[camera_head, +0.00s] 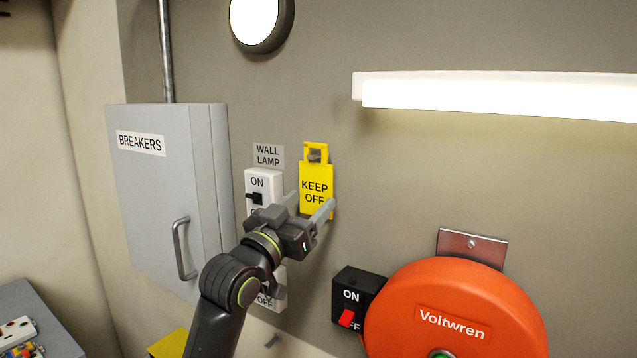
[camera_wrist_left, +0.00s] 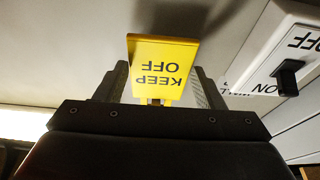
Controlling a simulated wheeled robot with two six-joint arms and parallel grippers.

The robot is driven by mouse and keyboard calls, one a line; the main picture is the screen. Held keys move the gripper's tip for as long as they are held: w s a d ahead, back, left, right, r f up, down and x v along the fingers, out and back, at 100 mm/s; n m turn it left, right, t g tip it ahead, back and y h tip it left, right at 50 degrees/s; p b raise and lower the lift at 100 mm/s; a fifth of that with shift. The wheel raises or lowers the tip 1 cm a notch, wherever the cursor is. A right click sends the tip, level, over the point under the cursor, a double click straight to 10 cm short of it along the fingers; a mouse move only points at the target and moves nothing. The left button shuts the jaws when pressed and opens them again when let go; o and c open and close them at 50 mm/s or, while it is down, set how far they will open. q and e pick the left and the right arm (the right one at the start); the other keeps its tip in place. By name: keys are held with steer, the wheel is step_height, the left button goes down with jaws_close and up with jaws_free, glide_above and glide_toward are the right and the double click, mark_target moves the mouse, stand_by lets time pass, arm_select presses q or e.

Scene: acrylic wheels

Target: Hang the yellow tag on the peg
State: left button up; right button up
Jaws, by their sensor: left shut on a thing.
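The yellow tag (camera_head: 315,185) reads KEEP OFF and stands upright against the wall, with a square loop at its top. My left gripper (camera_head: 311,206) is shut on the lower part of the tag, one finger on each side. In the left wrist view the tag (camera_wrist_left: 164,66) shows upside down between the fingers (camera_wrist_left: 160,88). The grey peg (camera_head: 314,156) shows within the opening of the tag's loop; I cannot tell how deep it sits in it. My right gripper is not in view.
A white ON/OFF wall lamp switch (camera_head: 263,183) is close left of the tag, also in the wrist view (camera_wrist_left: 287,78). The grey breakers box (camera_head: 165,200) juts out further left. An orange reel (camera_head: 455,305) and black switch (camera_head: 352,296) are lower right.

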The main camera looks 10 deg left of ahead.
arm_select(q)
steer(key=shift+s, duration=0.1)
steer(key=shift+s+a+p, duration=0.3)
steer(key=shift+s+p, duration=0.1)
steer(key=shift+s, duration=0.4)
steer(key=shift+s+a+p, duration=0.3)
steer(key=shift+s+p, duration=0.1)
steer(key=shift+s, duration=0.35)
steer(key=s+p, duration=0.1)
steer(key=s+a, duration=0.1)
steer(key=s, duration=0.1)
steer(key=shift+s+a+p, duration=0.1)
steer(key=shift+s+p, duration=0.05)
steer(key=shift+p, duration=0.25)
stand_by(0.5)
